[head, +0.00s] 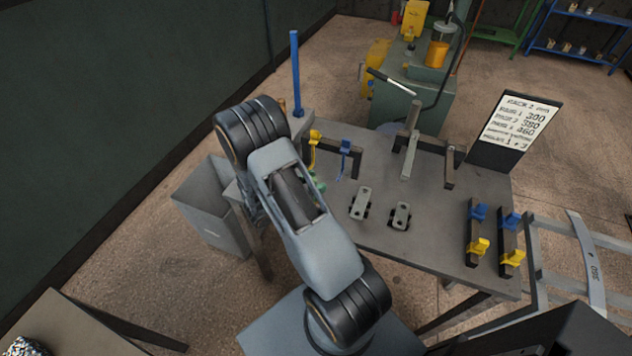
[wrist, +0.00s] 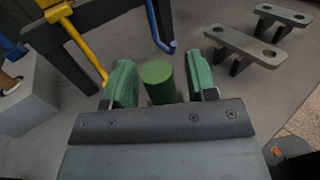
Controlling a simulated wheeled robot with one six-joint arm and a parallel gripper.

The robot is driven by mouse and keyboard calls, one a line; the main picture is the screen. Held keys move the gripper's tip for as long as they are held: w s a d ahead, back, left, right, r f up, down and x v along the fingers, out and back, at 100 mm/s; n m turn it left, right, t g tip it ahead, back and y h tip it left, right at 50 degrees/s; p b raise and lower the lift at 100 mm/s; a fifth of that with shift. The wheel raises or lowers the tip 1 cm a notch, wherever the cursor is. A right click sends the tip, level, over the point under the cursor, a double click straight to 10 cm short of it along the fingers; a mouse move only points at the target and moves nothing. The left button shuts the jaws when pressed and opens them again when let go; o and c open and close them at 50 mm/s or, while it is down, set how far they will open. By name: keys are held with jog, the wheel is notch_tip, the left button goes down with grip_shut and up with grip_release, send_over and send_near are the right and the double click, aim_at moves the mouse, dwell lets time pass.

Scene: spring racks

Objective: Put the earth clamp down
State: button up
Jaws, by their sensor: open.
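In the wrist view a dark green cylinder (wrist: 157,74) with a round flat top stands between the two green-padded jaws of my gripper (wrist: 162,84). It appears to be part of the earth clamp, but its lower part is hidden by my gripper. The jaws are open, with a narrow gap visible on either side of the cylinder. In the head view my arm covers most of this spot, and only small green bits (head: 319,186) show beside it, at the left end of the bench (head: 440,200).
A dark rack holds a yellow hooked tool (head: 315,138) and a blue one (head: 345,147) close to my gripper. Blue-and-yellow clamp blocks (head: 478,225) are at right. A bin (head: 208,205) and blue post (head: 295,75) are left.

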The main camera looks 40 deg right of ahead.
jog(key=a, duration=0.3)
jog(key=a+b, duration=0.1)
jog(key=a, duration=0.3)
jog(key=w+a+b, duration=0.1)
jog(key=a, duration=0.2)
jog(key=shift+a, duration=0.35)
jog(key=shift+a+r, duration=0.15)
jog(key=s+a+r+m+t+y, duration=0.2)
jog(key=s+a+r+m+y, duration=0.2)
jog(key=r+m+y, duration=0.3)
jog(key=s+a+r+m+t+y, duration=0.3)
jog(key=s+a+r+m+y, duration=0.1)
jog(key=r+m+y, duration=0.3)
jog(key=shift+m+t+y, duration=0.3)
jog(key=shift+m+y, duration=1.1)
jog(key=shift+y, duration=0.6)
jog(key=shift+s, duration=0.1)
